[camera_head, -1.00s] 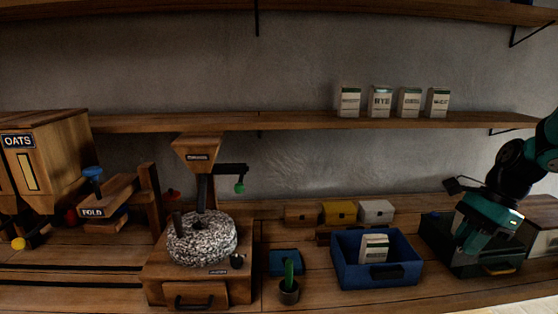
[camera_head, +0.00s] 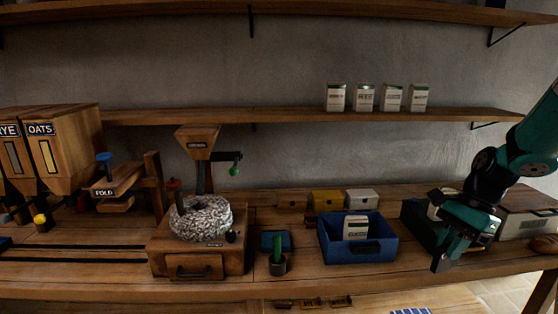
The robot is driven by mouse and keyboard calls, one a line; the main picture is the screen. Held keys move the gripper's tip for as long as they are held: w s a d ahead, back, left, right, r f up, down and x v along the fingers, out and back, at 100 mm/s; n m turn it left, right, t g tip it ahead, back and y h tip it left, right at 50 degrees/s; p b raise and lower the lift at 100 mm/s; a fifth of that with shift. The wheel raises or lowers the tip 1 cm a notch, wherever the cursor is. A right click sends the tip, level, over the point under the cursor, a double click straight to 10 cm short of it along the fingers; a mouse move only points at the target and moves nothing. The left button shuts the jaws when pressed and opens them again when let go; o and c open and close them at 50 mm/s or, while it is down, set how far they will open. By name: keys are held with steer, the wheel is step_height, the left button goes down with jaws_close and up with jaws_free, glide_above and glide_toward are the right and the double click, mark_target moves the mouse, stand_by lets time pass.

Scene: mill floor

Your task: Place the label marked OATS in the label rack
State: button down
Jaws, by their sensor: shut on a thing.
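My gripper (camera_head: 441,258) points down at the right, in front of the dark crate (camera_head: 414,226). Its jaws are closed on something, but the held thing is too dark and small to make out. The word OATS shows on a dark blue plate (camera_head: 40,129) on a wooden bin (camera_head: 74,150) at the far left. I cannot pick out a loose label marked OATS. I cannot tell for certain which thing is the label rack; several small dark and yellow pieces (camera_head: 311,302) lie low at the bottom edge.
A blue tray (camera_head: 345,257) holding a white packet (camera_head: 356,227) stands left of my gripper. A stone mill (camera_head: 201,217) is at centre-left. Several packets (camera_head: 364,98) stand on the wall shelf (camera_head: 290,116).

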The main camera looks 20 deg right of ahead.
steer(key=w+a+f+n+g+h+b, duration=0.1)
steer(key=w+a+f+n+g+h, duration=0.1)
steer(key=a+f+n, duration=0.7)
steer(key=w+a+f+n+g+h+b, duration=0.2)
steer(key=w+a+f+n, duration=0.2)
steer(key=a+f+n, duration=0.5)
step_height(320, 180, down, 6)
steer(key=shift+a+r+h, duration=0.2)
steer(key=shift+a+h, duration=0.1)
steer(key=shift+a, duration=0.1)
steer(key=shift+d, duration=0.1)
